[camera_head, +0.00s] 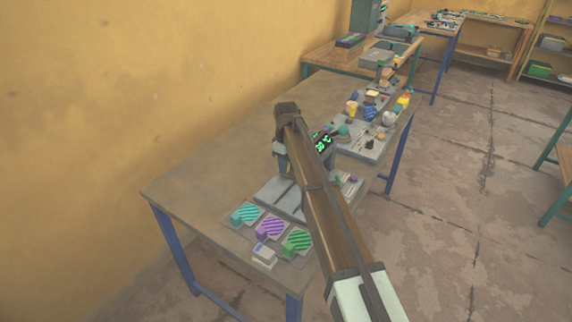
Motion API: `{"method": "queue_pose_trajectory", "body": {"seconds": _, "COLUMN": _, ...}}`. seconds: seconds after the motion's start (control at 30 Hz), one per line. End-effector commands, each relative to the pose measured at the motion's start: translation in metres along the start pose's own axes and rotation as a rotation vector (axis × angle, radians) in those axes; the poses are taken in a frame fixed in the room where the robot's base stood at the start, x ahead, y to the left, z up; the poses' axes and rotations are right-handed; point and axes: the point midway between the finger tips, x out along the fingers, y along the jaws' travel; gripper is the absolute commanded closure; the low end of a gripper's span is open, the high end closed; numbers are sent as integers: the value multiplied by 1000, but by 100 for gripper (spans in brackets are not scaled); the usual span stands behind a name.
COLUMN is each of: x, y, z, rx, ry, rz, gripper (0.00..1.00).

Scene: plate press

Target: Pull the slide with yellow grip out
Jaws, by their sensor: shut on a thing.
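The press (281,157) stands on the near table, a grey machine with a dark panel (324,142) that shows green marks. My brown arm crosses in front and covers much of it. No slide with a yellow grip can be made out. My gripper does not show; the visible arm ends in a dark joint above the press, and whatever lies beyond is hidden. In front of the press lies a grey base plate (271,190).
Striped plates in cyan (248,213), purple (272,227) and green (298,240) lie at the table's (205,170) front end, beside a small white and purple block (264,254). A cluttered grey tray (362,151) lies behind the press. The table's left side is bare, near the yellow wall.

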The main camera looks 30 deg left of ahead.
Motion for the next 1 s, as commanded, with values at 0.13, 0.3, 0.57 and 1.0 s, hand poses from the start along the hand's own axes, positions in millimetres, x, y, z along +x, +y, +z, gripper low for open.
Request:
{"method": "queue_pose_trajectory", "body": {"seconds": 0.13, "x": 0, "y": 0, "z": 0, "rx": 0, "ry": 0, "rz": 0, "gripper": 94}}
{"method": "queue_pose_trajectory", "body": {"seconds": 0.3, "x": 0, "y": 0, "z": 0, "rx": 0, "ry": 0, "rz": 0, "gripper": 100}}
{"method": "queue_pose_trajectory", "body": {"seconds": 0.57, "x": 0, "y": -3, "z": 0, "rx": -1, "ry": 0, "rz": 0, "gripper": 100}}
{"method": "queue_pose_trajectory", "body": {"seconds": 1.0, "x": 0, "y": -102, "z": 1, "rx": -2, "ry": 1, "rz": 0, "gripper": 100}}
